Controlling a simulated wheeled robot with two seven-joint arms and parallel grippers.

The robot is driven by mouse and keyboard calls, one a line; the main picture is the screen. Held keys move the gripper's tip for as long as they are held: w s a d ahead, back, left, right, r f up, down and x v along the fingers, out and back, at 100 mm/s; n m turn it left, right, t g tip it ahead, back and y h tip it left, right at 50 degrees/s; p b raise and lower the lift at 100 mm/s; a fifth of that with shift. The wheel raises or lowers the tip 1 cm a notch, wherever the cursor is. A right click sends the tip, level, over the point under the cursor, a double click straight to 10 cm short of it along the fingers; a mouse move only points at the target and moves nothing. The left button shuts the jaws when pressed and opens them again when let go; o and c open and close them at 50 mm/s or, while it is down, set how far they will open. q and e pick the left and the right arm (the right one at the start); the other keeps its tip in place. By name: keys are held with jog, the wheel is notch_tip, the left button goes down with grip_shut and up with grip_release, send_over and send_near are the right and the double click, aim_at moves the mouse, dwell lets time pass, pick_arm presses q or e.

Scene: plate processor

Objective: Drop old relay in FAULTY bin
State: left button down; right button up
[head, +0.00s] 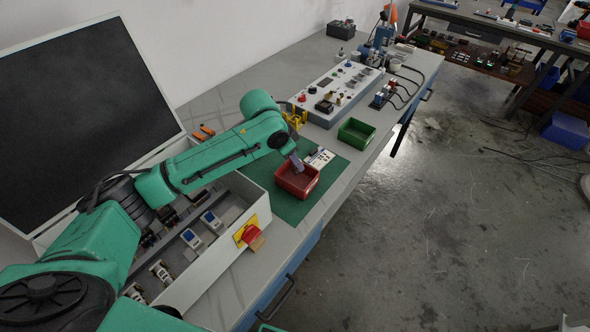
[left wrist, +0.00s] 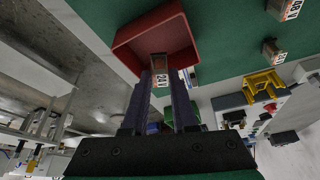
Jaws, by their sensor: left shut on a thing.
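A red bin (head: 297,190) stands on the green mat (head: 258,175). My left gripper (head: 297,162) is at the bin, its fingers pointing down over the opening. In the left wrist view, the gripper (left wrist: 161,80) is shut on a small relay (left wrist: 159,63) with a white label reading 24. The relay shows against the inside of the red bin (left wrist: 185,35); I cannot tell how deep it sits or whether it touches the bin. In the head view the relay is too small to make out. No lettering shows on the bin. My right gripper is not in view.
A green bin (head: 356,133) stands beyond the red one. An open grey cabinet (head: 180,290) with several modules and a red switch (head: 251,233) lies nearer. A control panel (head: 336,92) and a yellow stand (head: 295,115) are behind. Bare floor is on the right.

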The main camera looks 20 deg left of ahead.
aim_at(293, 170)
pick_arm(q)
notch_tip(293, 170, down, 4)
jog(key=shift+f, duration=0.15)
jog(key=c, duration=0.7)
grip_release()
jog(key=v, duration=1.2)
